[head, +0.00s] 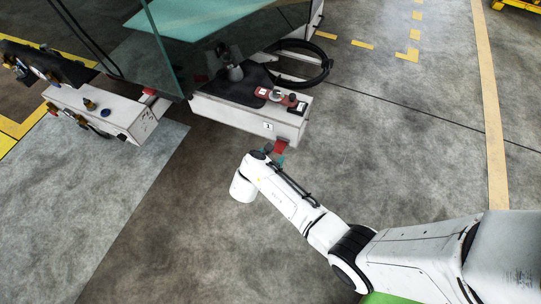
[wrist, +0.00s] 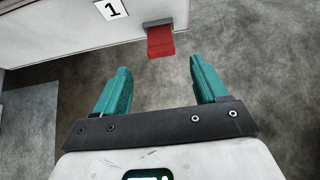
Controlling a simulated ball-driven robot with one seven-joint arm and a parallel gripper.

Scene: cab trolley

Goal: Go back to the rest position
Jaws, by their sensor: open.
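My gripper (wrist: 157,88) is open, its two teal fingers apart with nothing between them in the wrist view. In the head view my gripper (head: 274,155) is at the end of my white arm, close to the white console (head: 245,117) of the trolley. A red block (wrist: 160,41) sticks out from the white panel (wrist: 70,35) ahead of the fingertips, apart from them. It also shows in the head view (head: 281,146), just above the gripper. A label with the number 1 (wrist: 111,9) is on the panel.
The console carries a joystick (head: 231,70), a red control unit (head: 275,95) and a black steering wheel (head: 299,62). A glass pane (head: 165,50) rises behind it. A second white console (head: 105,110) stands at left. The floor (head: 420,150) to the right is clear, with yellow lines.

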